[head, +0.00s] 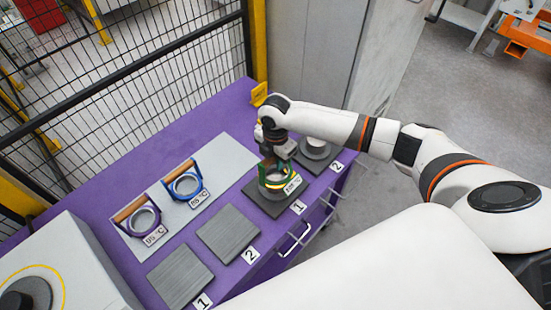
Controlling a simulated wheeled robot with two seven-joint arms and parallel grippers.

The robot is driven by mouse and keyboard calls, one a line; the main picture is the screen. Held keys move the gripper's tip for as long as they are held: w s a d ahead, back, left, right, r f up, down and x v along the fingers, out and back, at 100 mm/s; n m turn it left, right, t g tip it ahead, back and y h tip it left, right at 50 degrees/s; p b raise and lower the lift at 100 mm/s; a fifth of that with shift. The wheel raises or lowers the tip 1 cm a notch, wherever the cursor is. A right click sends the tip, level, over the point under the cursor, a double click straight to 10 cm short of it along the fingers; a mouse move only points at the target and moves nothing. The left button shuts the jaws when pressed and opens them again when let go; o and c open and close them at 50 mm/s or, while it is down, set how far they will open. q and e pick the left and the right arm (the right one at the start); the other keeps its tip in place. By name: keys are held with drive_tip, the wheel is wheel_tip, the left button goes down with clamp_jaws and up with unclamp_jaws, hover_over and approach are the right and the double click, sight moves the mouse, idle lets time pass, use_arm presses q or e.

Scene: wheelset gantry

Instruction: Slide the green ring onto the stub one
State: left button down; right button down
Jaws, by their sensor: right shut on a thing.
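The green ring (264,180) has a light inner band and a temperature tag (292,184). My right gripper (278,162) points down and is shut on the top of the ring. The ring is over stub one, whose dark square base (259,202) stands behind the label 1 (299,207). The gripper and ring hide most of the stub. I cannot tell whether the ring is around the stub or just above it. My left gripper is not in view.
Stub two (316,148) stands right of stub one. A blue ring (200,188) and a purple ring (156,223) with brown handles lie on a grey mat (221,152). Two bare dark plates (229,234) (180,276) are in front. A mesh fence (150,80) closes the back.

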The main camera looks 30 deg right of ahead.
sight(276, 177)
drive_tip(key=shift+p, duration=0.95)
idle(1.2)
drive_tip(key=shift+f+b, duration=1.65)
drive_tip(key=shift+f, duration=1.25)
drive_tip(key=c, duration=1.2)
unclamp_jaws()
drive_tip(key=shift+s, duration=0.1)
wheel_tip(276, 177, up, 12)
drive_tip(key=b, duration=0.3)
